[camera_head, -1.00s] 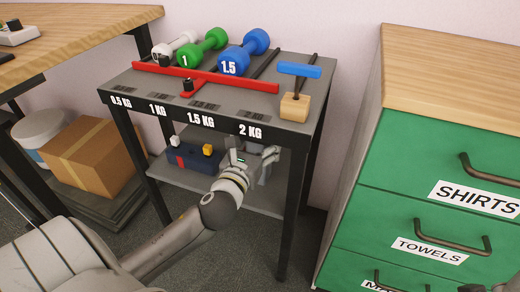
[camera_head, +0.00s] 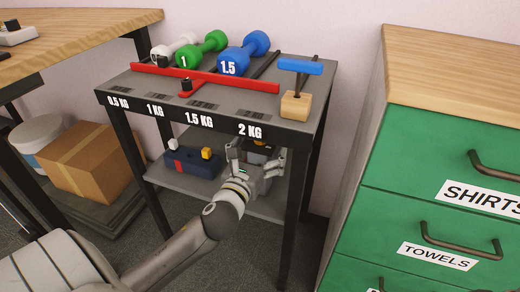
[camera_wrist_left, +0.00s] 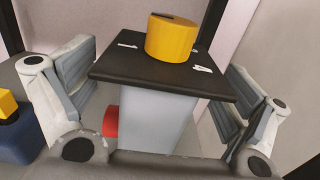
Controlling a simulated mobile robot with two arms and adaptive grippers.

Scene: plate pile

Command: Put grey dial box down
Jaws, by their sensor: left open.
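The grey dial box (camera_wrist_left: 155,118) has a pale grey body, a black top plate (camera_wrist_left: 125,68) and a yellow dial (camera_wrist_left: 172,38). In the head view the box is mostly hidden behind my left gripper (camera_head: 256,158), at the right of the table's lower shelf. My left gripper is open, with one finger on each side of the box. In the left wrist view (camera_wrist_left: 160,105) gaps show between both fingers and the grey body. My right gripper is not in view.
A navy box (camera_head: 190,163) with white and yellow knobs stands left on the lower shelf (camera_head: 178,184). The black table's top (camera_head: 150,84) and legs frame the space. Dumbbells and a wooden block (camera_head: 296,105) are above. Green drawers (camera_head: 400,205) stand at right.

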